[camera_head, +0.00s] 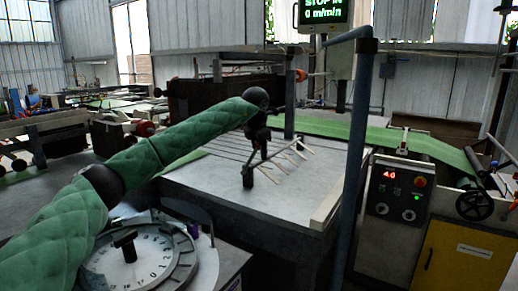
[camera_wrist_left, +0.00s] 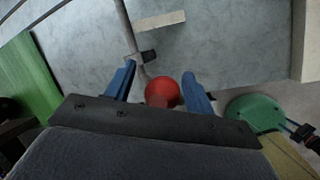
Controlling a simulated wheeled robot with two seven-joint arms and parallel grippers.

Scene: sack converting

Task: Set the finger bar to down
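The finger bar (camera_head: 289,158), a thin rail with several pale fingers, lies low over the grey table in the head view. My left gripper (camera_head: 252,172) is above the table at the bar's left end. In the left wrist view a red ball knob (camera_wrist_left: 162,91) sits between the two blue fingers of my left gripper (camera_wrist_left: 158,74), which are apart. The right finger looks close to the knob; I cannot tell if it touches. A grey rod (camera_wrist_left: 128,30) runs upward in that view beyond the knob. My right gripper is not in view.
A blue-grey post (camera_head: 356,150) stands right of the table (camera_head: 205,178). A control panel (camera_head: 396,195) with a red display and a yellow cabinet (camera_head: 455,258) are farther right. A round dial (camera_head: 135,262) is at the front left. A green belt (camera_head: 335,128) runs behind.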

